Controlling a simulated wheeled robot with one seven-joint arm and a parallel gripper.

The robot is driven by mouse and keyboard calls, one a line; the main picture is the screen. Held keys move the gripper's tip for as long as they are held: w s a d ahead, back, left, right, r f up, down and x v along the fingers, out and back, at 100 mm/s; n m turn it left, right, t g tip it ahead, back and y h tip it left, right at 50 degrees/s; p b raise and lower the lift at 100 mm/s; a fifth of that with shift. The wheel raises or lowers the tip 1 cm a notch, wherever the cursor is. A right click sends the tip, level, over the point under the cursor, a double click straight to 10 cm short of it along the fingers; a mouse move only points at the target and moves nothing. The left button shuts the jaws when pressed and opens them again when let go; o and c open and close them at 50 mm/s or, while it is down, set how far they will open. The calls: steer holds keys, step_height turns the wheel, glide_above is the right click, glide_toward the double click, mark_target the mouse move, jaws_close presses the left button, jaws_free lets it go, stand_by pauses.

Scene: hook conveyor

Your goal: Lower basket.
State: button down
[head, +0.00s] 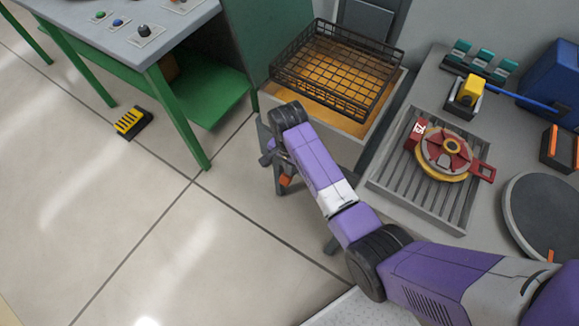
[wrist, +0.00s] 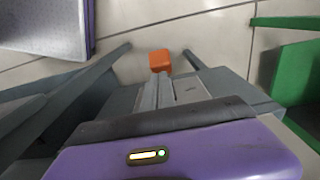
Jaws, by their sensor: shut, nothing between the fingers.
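The black wire basket (head: 292,74) is in the head view at the upper middle. It sits at or above the open top of a grey tank (head: 340,146) with an orange-yellow interior; I cannot tell what holds it up. My gripper (head: 286,180) is lower left of the tank, beside its front and below its rim, pointing down and apart from the basket. Its orange fingertips are shut and empty; they also show in the wrist view (wrist: 160,60). The basket is not visible in the wrist view.
A green-legged control table (head: 150,52) with buttons stands upper left. A yellow-black pedal (head: 132,122) lies on the open floor. At right, a grey bench holds a slatted tray (head: 400,192) with a red-yellow part (head: 450,153), a round plate (head: 540,215) and a blue bin (head: 552,80).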

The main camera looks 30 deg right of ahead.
mark_target(286, 179)
steer(key=shift+a, duration=0.1)
stand_by(0.3)
steer(key=shift+s+a+f+t+h+b, duration=0.2)
steer(key=shift+s+a+f+h, duration=0.15)
steer(key=shift+a+f, duration=0.2)
steer(key=shift+s+a+f+t+h+b, duration=0.1)
steer(key=shift+s+a+f+h+b, duration=0.1)
steer(key=shift+a+f+h, duration=0.25)
steer(key=s+a+f+t+h+b, duration=0.1)
steer(key=a+f+t+h+b, duration=0.2)
steer(key=f+h+b, duration=0.4)
steer(key=shift+s+f+t+h+b, duration=0.15)
steer(key=shift+f+t+h+b, duration=0.15)
steer(key=shift+f+b, duration=5.05)
step_height(286, 179, up, 2)
steer(key=shift+b, duration=1.15)
steer(key=shift+r, duration=0.15)
